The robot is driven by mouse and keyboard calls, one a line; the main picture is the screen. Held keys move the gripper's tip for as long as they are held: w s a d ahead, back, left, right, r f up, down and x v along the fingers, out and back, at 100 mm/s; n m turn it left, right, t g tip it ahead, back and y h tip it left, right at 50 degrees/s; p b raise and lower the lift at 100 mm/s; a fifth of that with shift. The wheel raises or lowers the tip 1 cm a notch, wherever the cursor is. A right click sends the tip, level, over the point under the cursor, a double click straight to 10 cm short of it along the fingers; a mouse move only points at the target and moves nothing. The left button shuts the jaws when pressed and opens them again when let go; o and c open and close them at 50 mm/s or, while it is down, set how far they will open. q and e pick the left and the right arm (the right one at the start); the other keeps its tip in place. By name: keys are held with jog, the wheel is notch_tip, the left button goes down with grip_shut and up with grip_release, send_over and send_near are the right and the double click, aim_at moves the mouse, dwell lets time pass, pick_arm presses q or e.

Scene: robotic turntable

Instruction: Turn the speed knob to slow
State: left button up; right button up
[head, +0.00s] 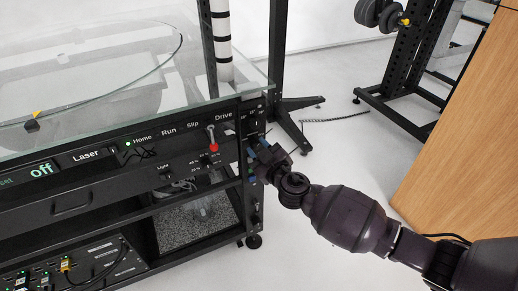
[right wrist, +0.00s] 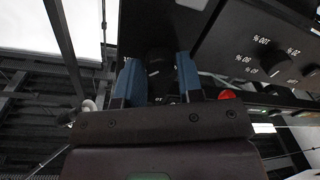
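My right gripper (head: 262,158) is at the right corner of the turntable's black control rack, close to its panel. In the right wrist view its two blue fingers (right wrist: 158,78) stand apart, one on each side of a dark round knob (right wrist: 160,66). I cannot tell whether they touch it. The knob's name label is not readable, so I cannot confirm that it is the speed knob or how it is set. In the head view the gripper hides this knob. My left gripper is not in view.
A red-tipped lever (head: 213,147) stands on the panel (head: 170,140) left of my gripper. Other knobs with percent marks (right wrist: 272,67) are beside the held area. A glass top (head: 120,95) overhangs the rack.

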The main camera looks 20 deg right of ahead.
jog(key=c, duration=0.5)
